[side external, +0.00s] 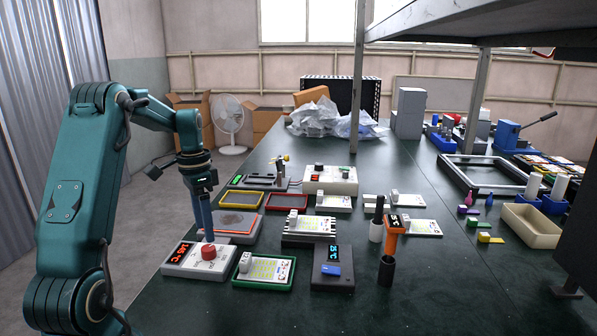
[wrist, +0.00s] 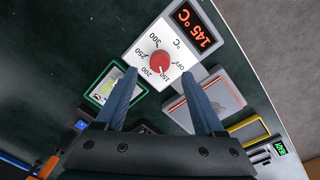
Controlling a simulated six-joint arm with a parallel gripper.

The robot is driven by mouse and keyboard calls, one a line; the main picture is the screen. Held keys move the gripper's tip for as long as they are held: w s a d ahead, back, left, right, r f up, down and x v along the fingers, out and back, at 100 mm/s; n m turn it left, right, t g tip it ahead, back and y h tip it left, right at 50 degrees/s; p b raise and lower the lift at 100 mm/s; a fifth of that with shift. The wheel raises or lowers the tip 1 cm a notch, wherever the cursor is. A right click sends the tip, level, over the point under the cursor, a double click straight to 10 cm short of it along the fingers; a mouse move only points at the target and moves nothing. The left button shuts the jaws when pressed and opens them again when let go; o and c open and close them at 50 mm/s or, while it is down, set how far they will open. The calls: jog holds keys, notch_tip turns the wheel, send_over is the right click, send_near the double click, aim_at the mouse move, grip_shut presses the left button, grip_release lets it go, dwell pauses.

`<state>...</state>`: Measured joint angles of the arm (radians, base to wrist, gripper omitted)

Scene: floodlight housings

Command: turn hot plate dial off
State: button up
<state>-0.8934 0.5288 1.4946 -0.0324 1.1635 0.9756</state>
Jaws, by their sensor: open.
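The hot plate's white control box (side external: 190,268) sits at the near left of the green table. Its lit display reads 145 °C in the wrist view (wrist: 194,24). The red round dial (side external: 208,252) is on its top. In the wrist view the dial (wrist: 160,63) is ringed by OFF, 150, 200, 250 and 300; I cannot clearly tell its pointer's setting. The grey heating plate (side external: 237,223) lies behind the box. My gripper (side external: 207,238) points down just above the dial. In the wrist view its blue fingers (wrist: 158,76) are apart, with nothing between them.
A green tray (side external: 264,285) with a card and white block stands right of the box. Red (side external: 286,201) and yellow (side external: 240,206) trays lie behind. The table's left edge is near the box.

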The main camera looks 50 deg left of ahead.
aim_at(208, 247)
jog(key=shift+d+f, duration=0.1)
jog(key=shift+f, duration=2.35)
grip_shut()
